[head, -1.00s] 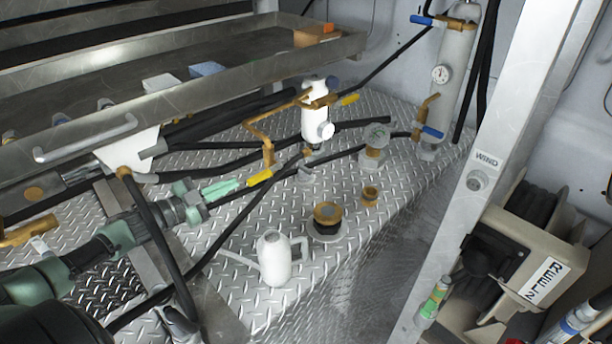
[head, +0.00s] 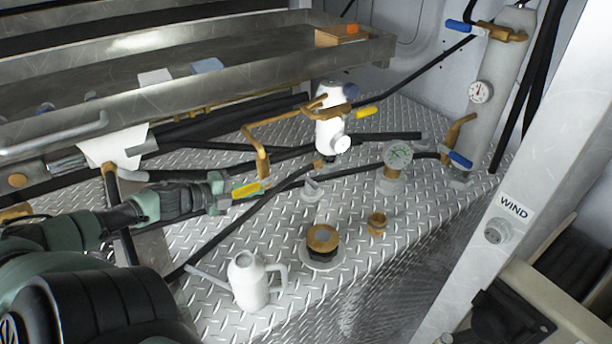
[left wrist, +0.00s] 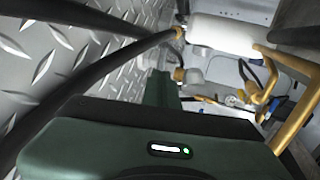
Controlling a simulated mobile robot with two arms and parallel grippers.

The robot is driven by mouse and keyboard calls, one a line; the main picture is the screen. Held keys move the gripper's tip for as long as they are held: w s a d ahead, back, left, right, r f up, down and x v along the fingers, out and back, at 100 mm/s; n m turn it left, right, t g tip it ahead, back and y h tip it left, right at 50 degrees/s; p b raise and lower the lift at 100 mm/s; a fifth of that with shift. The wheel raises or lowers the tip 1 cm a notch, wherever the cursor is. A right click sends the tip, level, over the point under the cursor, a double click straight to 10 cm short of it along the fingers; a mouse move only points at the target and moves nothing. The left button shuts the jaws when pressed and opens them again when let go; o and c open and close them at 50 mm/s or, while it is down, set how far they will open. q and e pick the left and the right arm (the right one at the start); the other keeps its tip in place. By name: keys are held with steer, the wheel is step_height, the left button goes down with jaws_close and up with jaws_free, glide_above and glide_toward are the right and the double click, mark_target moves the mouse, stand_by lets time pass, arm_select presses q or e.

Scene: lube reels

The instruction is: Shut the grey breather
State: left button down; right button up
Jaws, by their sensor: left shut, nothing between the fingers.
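A grey cylinder (head: 497,95) with a gauge and two blue-handled valves stands upright at the back right. A small grey fitting (head: 313,190) stands on the tread-plate deck near the middle. No label shows which grey part is the breather. A white cylinder (head: 332,130) with brass pipes and yellow handles stands behind the fitting; it also shows in the left wrist view (left wrist: 220,32). My left gripper (head: 225,195) is shut and empty, left of the fitting and close to a yellow handle (head: 246,190). Its green finger shows in the left wrist view (left wrist: 162,88). My right gripper is out of view.
A brown-topped cap (head: 322,238), a small brass fitting (head: 377,223), a grey gauge-topped fitting (head: 396,160) and a white oil can (head: 250,282) stand on the deck. Black hoses cross behind. A metal tray (head: 210,90) overhangs the back.

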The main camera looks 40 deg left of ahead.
arm_select(q)
steer(key=shift+s+a, duration=0.1)
steer(key=shift+s, duration=0.2)
steer(key=shift+w, duration=0.1)
steer(key=b, duration=0.2)
glide_toward(306, 179)
steer(key=x, duration=0.4)
steer(key=shift+w+f, duration=0.1)
steer(key=shift+f, duration=0.15)
steer(key=shift+w+d+f, duration=0.1)
steer(key=shift+w+d, duration=0.15)
steer(key=shift+w, duration=0.3)
steer(key=shift+w+d, duration=0.25)
steer(key=shift+w, duration=0.3)
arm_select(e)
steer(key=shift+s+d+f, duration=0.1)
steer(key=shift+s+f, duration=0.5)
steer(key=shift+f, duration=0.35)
